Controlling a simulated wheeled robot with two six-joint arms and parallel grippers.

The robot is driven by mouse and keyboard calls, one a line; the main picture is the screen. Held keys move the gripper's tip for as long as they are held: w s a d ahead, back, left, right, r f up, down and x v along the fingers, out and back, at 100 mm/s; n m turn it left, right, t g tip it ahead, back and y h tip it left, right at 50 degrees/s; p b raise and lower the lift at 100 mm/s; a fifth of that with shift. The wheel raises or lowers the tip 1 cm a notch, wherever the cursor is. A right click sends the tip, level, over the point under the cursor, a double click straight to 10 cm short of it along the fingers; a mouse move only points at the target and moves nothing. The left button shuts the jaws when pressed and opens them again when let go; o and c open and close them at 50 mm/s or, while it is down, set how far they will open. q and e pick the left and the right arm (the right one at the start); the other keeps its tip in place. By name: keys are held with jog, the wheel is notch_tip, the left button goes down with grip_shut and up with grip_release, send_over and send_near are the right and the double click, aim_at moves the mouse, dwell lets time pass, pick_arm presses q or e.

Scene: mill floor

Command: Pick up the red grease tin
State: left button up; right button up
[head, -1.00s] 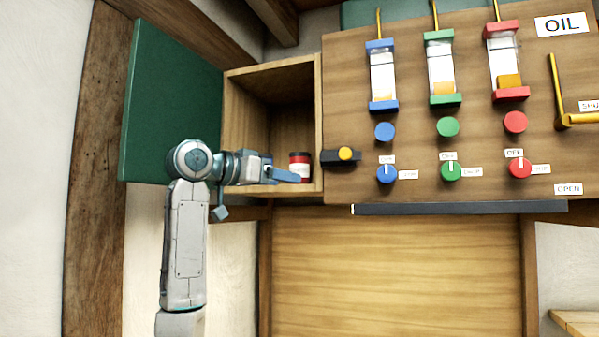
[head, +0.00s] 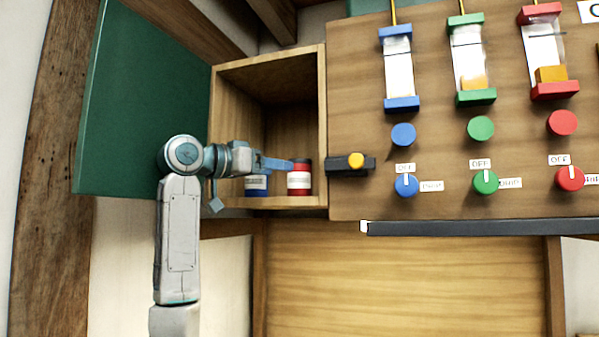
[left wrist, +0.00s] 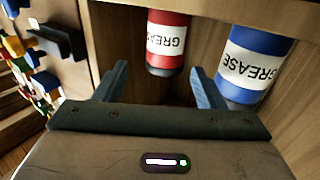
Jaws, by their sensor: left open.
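The red grease tin (head: 300,178) stands upright on the floor of an open wooden cabinet, near its right wall. It also shows in the left wrist view (left wrist: 168,42), where it appears upside down with its label reading GREASE. My left gripper (head: 280,165) is at the cabinet opening, open and empty. In the left wrist view its two fingers (left wrist: 160,84) point toward the red tin, which sits beyond and between them. A blue grease tin (head: 257,186) stands to the left of the red one, partly hidden by my gripper. My right gripper is not in view.
The wooden cabinet (head: 322,110) has its green door (head: 140,110) swung open to the left. The panel beyond holds coloured knobs and oil gauges.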

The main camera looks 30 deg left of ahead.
aim_at(290, 173)
pick_arm(q)
jog(key=w, duration=0.2)
jog(key=shift+w+f+p, duration=0.15)
jog(key=shift+w+p, duration=0.2)
jog(key=p+x, duration=0.3)
jog(key=shift+w, duration=0.2)
jog(key=shift+w+d+f+p, duration=0.25)
jog(key=shift+w+p, duration=0.15)
jog(key=shift+w, duration=0.1)
jog(key=shift+w+f, duration=0.1)
jog(key=shift+w, duration=0.05)
jog(key=c, duration=0.9)
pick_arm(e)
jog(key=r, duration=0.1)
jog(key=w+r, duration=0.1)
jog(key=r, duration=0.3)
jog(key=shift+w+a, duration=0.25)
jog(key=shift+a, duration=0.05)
pick_arm(q)
jog(key=shift+r, duration=0.25)
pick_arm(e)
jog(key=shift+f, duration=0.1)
